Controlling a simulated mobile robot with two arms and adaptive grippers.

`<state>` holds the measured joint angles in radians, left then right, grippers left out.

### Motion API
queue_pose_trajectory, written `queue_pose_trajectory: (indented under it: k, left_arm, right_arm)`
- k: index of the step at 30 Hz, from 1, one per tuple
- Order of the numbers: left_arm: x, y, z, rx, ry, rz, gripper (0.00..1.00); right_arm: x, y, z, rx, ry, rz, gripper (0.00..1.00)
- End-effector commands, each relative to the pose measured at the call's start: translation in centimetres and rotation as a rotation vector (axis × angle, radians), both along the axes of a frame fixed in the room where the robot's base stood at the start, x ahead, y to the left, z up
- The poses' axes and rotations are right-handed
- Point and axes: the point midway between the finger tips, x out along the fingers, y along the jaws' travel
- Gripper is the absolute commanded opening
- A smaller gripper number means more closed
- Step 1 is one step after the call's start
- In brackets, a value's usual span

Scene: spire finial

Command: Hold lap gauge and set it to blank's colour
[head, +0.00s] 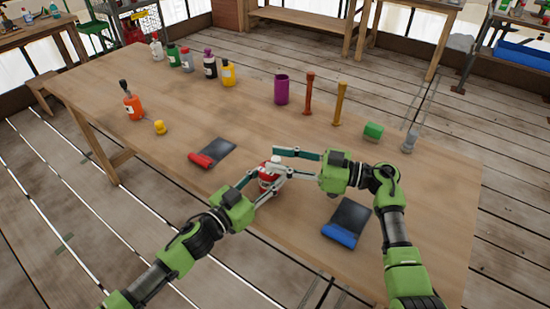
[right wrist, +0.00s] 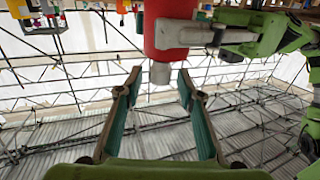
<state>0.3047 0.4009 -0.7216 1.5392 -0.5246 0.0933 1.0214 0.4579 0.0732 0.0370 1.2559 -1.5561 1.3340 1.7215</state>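I cannot tell which thing is the lap gauge or the blank. A red and white bottle-like piece (head: 266,184) with a pale tip is held over the front of the table. My left gripper (head: 274,178) is shut on its red body; it also shows in the right wrist view (right wrist: 178,32), with the pale tip (right wrist: 160,73) toward my right gripper. My right gripper (head: 280,160) is open at that tip; its fingers (right wrist: 157,85) stand apart in the right wrist view, not closed on it.
On the table (head: 110,75) lie a dark pad with a red end (head: 215,152) and one with a blue end (head: 350,218).

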Motion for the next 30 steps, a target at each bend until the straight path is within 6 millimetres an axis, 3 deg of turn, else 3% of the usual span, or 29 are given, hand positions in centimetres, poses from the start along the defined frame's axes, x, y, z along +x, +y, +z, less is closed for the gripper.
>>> queue_pose_trajectory:
  k: [5, 14, 18, 30]
  left_arm:
    - [0.0, 0.1, 0.0, 0.001, 0.001, 0.001, 0.14]
    - [0.0, 0.1, 0.0, 0.001, 0.001, 0.001, 0.14]
    - [0.0, 0.1, 0.0, 0.001, 0.001, 0.001, 0.14]
    - [0.0, 0.1, 0.0, 0.001, 0.001, 0.001, 0.14]
  right_arm:
    - [0.4, 1.3, 0.1, 0.001, -0.001, 0.0, 0.35]
    - [0.5, 1.4, 0.0, -0.001, -0.001, 0.0, 0.35]
    - [0.5, 1.4, 0.0, 0.0, -0.001, 0.0, 0.0]
    - [1.0, 2.2, 0.0, -0.002, 0.0, 0.0, 0.0]
